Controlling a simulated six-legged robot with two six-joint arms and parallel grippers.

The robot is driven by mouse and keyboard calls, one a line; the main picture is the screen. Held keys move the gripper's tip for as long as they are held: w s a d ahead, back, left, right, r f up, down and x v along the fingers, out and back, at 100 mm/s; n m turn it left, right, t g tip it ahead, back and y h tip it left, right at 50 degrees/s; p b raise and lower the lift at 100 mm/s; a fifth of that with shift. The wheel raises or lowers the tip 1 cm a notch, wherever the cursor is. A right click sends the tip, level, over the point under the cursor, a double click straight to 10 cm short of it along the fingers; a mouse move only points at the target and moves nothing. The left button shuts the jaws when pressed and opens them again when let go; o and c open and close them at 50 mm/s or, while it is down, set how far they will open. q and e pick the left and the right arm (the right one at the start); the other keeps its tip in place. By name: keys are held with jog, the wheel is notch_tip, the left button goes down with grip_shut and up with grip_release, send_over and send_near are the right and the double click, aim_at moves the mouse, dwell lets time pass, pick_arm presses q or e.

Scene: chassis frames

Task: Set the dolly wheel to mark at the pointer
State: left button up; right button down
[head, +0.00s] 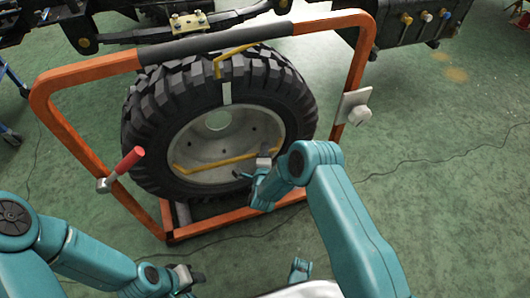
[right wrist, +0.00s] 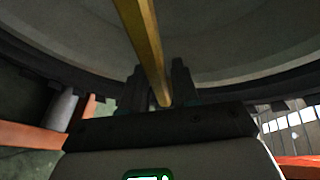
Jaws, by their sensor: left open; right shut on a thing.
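The dolly wheel (head: 262,88), a black knobbly tyre on a pale rim, stands upright inside an orange frame (head: 88,72). A yellow pointer (head: 218,68) hangs from the frame's top bar. The white mark (head: 226,93) on the tyre is just below the pointer tip and looks slightly right of it. A yellow bar (head: 215,162) crosses the lower rim. My right gripper (head: 250,174) is shut on the bar near its right end; the right wrist view shows the bar (right wrist: 146,45) running down between its fingers. My left gripper (head: 184,280) is open and empty, low in front of the frame.
A red-handled lever (head: 128,160) sticks out at the frame's left post. A pale plate with a knob (head: 355,106) is on the right post. A dark vehicle chassis (head: 190,32) lies behind. A thin cable crosses the green floor (head: 450,195), which is mostly clear at right.

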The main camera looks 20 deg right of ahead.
jog(key=shift+r+n, duration=0.25)
jog(key=shift+n, duration=0.05)
jog(key=shift+r, duration=0.2)
jog(key=c, duration=0.9)
grip_release()
jog(key=p+v, duration=0.2)
jog(key=v, duration=0.3)
jog(key=p+v, duration=0.1)
jog(key=v, duration=0.5)
jog(key=p+v, duration=0.2)
jog(key=v, duration=0.3)
jog(key=shift+s+a+f+p, duration=0.15)
jog(key=shift+a+f+p, duration=0.05)
jog(key=shift+f+p, duration=0.15)
